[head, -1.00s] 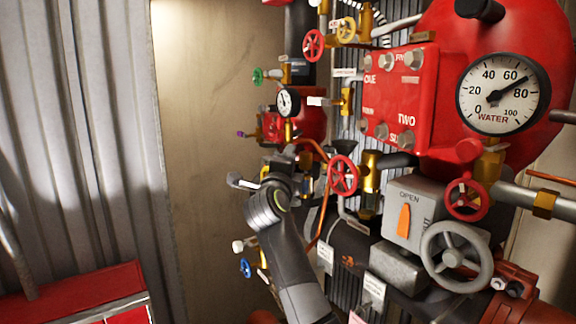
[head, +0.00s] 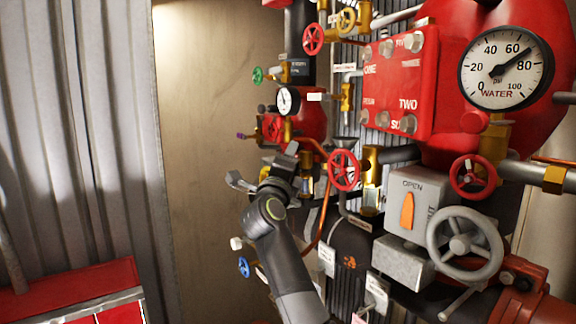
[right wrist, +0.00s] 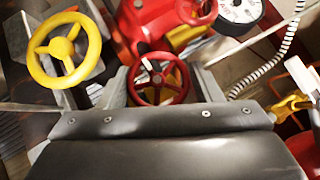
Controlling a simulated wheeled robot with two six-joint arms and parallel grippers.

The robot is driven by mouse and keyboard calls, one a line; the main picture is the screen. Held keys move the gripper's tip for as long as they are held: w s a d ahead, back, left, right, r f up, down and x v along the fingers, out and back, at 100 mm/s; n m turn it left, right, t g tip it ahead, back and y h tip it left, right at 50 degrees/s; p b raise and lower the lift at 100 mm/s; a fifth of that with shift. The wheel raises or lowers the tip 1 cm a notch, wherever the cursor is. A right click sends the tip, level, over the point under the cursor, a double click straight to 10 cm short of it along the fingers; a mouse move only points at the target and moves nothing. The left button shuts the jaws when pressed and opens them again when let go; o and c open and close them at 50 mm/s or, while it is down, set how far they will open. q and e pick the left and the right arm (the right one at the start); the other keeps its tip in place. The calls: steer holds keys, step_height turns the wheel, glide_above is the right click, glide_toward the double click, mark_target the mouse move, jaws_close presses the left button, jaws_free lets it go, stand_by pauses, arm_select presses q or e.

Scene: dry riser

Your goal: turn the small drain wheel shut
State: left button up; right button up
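My right gripper (head: 264,164) is in the middle of the head view, its arm rising from the bottom, in front of the pipework left of the big red housing. Its two fingers are spread. In the right wrist view a small red handwheel (right wrist: 157,83) with a dark hub shows between the open fingers of the right gripper (right wrist: 160,88), with a gap on each side. I cannot tell whether it lies at fingertip depth. In the head view the gripper hides what is right behind it; which wheel is the drain wheel is not labelled. My left gripper is not in view.
A yellow handwheel (right wrist: 64,50) is close left of the fingers. Red handwheels (head: 344,170), a grey handwheel (head: 458,245), a copper pipe (head: 325,205) and a small gauge (head: 288,100) crowd the riser. The plywood wall (head: 205,90) at left is clear.

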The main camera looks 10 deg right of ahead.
steer(key=o, duration=0.3)
steer(key=shift+w, duration=0.15)
steer(key=shift+o, duration=0.2)
steer(key=shift+f, duration=0.1)
steer(key=shift+s+a+f, duration=0.1)
steer(key=shift+s, duration=0.2)
steer(key=r+b+v, duration=0.1)
steer(key=b+v, duration=0.3)
steer(key=v, duration=0.4)
steer(key=s+r+b+v, duration=0.1)
steer(key=r+b+v, duration=0.1)
steer(key=b+v, duration=0.2)
steer(key=shift+a+r+v, duration=0.2)
steer(key=shift+r+v, duration=0.1)
steer(key=shift+v, duration=1.65)
